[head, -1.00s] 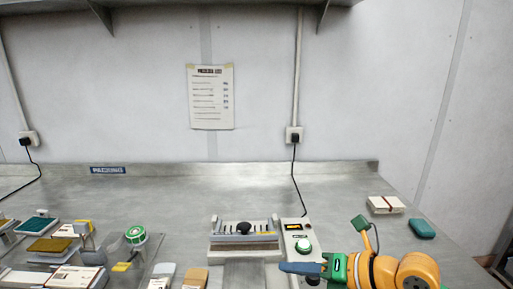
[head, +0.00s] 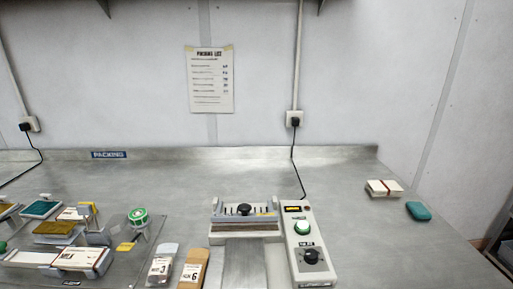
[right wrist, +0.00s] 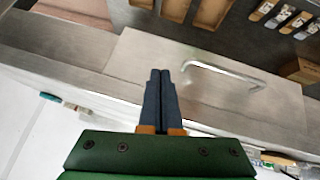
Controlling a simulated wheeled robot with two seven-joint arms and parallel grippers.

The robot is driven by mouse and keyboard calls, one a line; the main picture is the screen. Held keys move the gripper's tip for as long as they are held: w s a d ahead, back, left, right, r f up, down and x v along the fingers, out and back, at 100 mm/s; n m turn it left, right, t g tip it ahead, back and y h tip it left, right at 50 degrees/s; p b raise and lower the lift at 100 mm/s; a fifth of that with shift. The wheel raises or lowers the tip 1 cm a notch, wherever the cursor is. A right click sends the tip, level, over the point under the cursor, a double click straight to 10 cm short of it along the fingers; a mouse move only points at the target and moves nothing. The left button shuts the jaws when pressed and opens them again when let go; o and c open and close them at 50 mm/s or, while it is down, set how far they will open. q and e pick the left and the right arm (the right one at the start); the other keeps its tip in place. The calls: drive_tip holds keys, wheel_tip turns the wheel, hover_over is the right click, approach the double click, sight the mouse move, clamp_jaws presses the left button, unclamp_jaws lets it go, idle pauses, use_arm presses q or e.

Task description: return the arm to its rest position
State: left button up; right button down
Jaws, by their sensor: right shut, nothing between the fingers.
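My right gripper (right wrist: 162,88) shows in the right wrist view, its two dark fingers pressed together with nothing between them. It hangs in front of a metal drawer or door front with a bar handle (right wrist: 225,72), and I cannot tell whether it touches it. My right arm is out of the head view. My left gripper shows in neither view.
On the metal bench (head: 340,165) stand a sealing machine (head: 243,228) and its control box (head: 308,245). A banded white stack (head: 384,188) and a teal block (head: 418,210) lie at right.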

drive_tip(key=s+a+f+g+y, duration=0.1)
drive_tip(key=s+a+f+g, duration=0.25)
drive_tip(key=s, duration=0.45)
wheel_tip(320, 180, down, 16)
drive_tip(key=s+f+g, duration=0.1)
drive_tip(key=s+g, duration=0.1)
drive_tip(key=s+d+f+g, duration=0.1)
drive_tip(key=s+d+f, duration=0.1)
drive_tip(key=s+f, duration=0.8)
drive_tip(key=s, duration=0.2)
drive_tip(key=shift+s+d+f+n, duration=0.2)
drive_tip(key=shift+s+d+n, duration=0.1)
drive_tip(key=shift+d, duration=0.1)
